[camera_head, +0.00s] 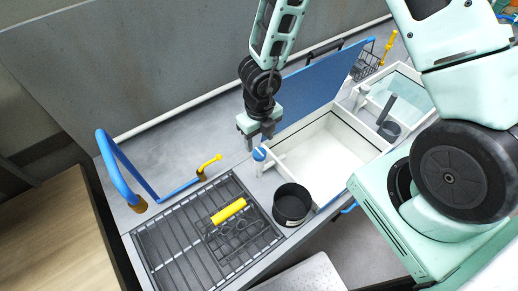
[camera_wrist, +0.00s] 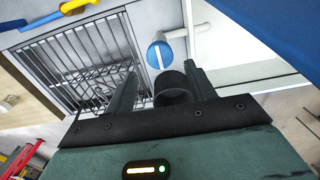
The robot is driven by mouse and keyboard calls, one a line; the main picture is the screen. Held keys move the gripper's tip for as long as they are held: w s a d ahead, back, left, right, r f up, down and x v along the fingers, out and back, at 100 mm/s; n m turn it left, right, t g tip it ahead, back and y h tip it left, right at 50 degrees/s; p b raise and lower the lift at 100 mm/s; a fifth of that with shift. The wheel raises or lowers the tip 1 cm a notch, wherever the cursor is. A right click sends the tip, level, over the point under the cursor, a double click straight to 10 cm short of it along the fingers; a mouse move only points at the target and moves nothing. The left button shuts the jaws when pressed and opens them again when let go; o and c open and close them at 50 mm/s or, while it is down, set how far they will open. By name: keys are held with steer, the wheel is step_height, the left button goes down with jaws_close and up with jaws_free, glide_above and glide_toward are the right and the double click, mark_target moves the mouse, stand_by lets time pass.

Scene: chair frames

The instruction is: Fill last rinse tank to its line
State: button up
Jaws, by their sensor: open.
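A white open tank (camera_head: 335,158) is set in the counter and looks empty; I cannot make out a fill line on it. A round blue knob (camera_head: 259,154) with a white bar sits at its left corner; it also shows in the wrist view (camera_wrist: 160,55). My gripper (camera_head: 259,143) points down just above the knob, open and empty, with the knob between and beyond its fingers in the wrist view (camera_wrist: 159,72). I cannot tell whether they touch. A second tank (camera_head: 408,100) at the right holds a pale blue, water-like surface.
A black pot (camera_head: 292,204) stands near the white tank's front left corner. A dark wire rack (camera_head: 165,240) carries a yellow-handled tool (camera_head: 228,211). A blue panel (camera_head: 318,88) rises behind the tank.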

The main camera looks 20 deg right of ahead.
mark_target(259, 152)
step_height(259, 152, down, 6)
steer(key=b, duration=0.5)
steer(key=shift+f, duration=0.1)
steer(key=shift+r, duration=0.25)
steer(key=c, duration=0.6)
steer(key=shift+o, duration=0.2)
